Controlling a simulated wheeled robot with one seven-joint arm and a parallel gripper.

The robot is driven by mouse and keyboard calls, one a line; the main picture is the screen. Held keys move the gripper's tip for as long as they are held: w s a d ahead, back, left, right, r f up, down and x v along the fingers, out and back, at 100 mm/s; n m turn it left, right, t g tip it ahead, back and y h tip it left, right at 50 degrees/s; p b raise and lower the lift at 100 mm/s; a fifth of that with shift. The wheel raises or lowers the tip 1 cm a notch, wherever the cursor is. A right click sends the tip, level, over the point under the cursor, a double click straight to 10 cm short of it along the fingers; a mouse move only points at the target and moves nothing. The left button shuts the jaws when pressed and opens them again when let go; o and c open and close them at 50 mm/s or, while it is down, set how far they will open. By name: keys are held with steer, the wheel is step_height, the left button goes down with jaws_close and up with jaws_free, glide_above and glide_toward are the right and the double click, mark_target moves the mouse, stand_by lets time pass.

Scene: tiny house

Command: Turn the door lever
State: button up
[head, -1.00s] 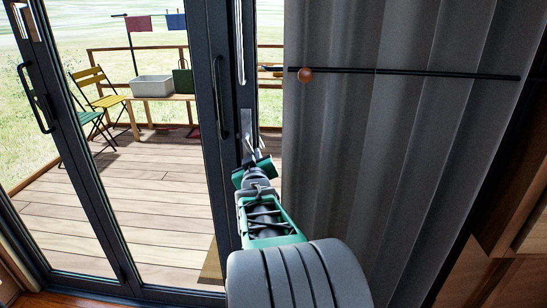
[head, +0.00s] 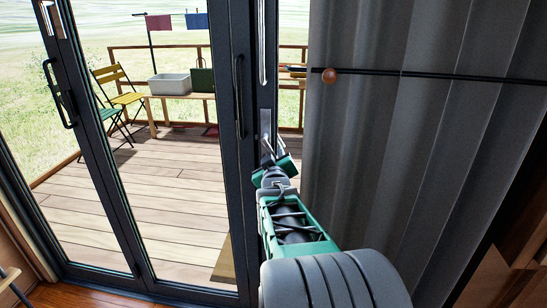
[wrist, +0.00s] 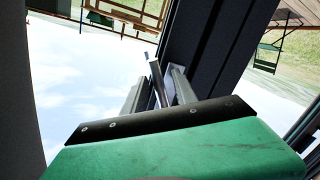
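The door lever (wrist: 156,78) is a slim silver bar on the dark glass door's frame. In the wrist view it lies between the two grey fingers of my gripper (wrist: 158,92), which stand close together on either side of it. My gripper looks shut on the lever; the exact contact is hard to see. In the head view my gripper (head: 268,153) is at the lever's pale plate (head: 265,122), and the lever itself is largely hidden there.
A black vertical pull handle (head: 240,97) is just left of the gripper, with another handle (head: 57,92) farther left. A wooden deck (head: 160,200) lies beyond the glass.

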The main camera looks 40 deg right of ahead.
steer(key=v, duration=0.7)
steer(key=shift+s+a, duration=0.2)
steer(key=shift+s, duration=0.15)
